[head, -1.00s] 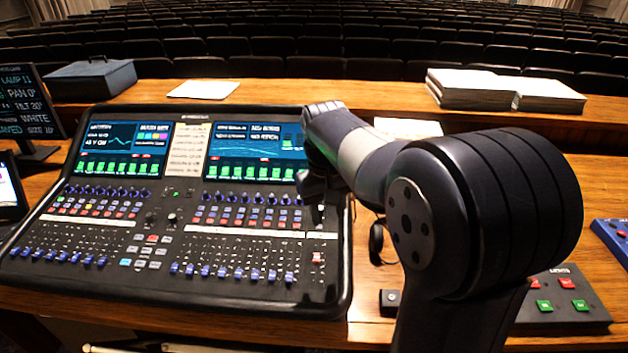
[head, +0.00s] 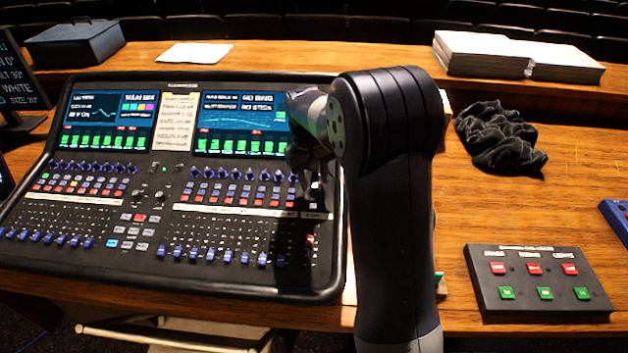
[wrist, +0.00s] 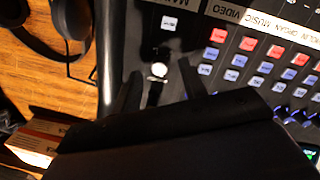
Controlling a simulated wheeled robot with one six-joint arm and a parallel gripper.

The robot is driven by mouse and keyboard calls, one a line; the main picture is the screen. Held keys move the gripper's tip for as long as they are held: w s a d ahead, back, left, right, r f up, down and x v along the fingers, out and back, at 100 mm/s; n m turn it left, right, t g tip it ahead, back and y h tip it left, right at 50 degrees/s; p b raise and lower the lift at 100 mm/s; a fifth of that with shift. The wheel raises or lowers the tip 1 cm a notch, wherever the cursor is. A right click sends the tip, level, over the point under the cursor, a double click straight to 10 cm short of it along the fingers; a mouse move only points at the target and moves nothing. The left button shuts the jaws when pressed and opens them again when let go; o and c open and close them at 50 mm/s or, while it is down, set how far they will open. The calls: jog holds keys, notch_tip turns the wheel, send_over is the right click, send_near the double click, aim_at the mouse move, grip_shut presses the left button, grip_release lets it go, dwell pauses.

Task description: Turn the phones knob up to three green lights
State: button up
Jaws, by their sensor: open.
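The mixing desk (head: 150,215) fills the left of the head view. In the wrist view, a small round knob with a bright silver top (wrist: 159,69) sits on the black panel; I take it for the phones knob, but no label on it is readable. My gripper (wrist: 160,67) is open, with one dark finger on each side of this knob. I cannot tell whether the fingers touch it. In the head view, my gripper (head: 303,160) is partly hidden by my arm over the desk's upper right, and the knob is hidden. No lights for this knob can be made out.
Headphones (wrist: 45,30) lie on the wood beside the desk. A button box (head: 538,280) and a dark crumpled cloth (head: 497,137) lie to the right. Paper stacks (head: 515,58) stand behind.

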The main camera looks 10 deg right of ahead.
jog(key=shift+d+f, duration=0.1)
jog(key=shift+f, duration=0.75)
jog(key=shift+c, duration=0.3)
grip_shut()
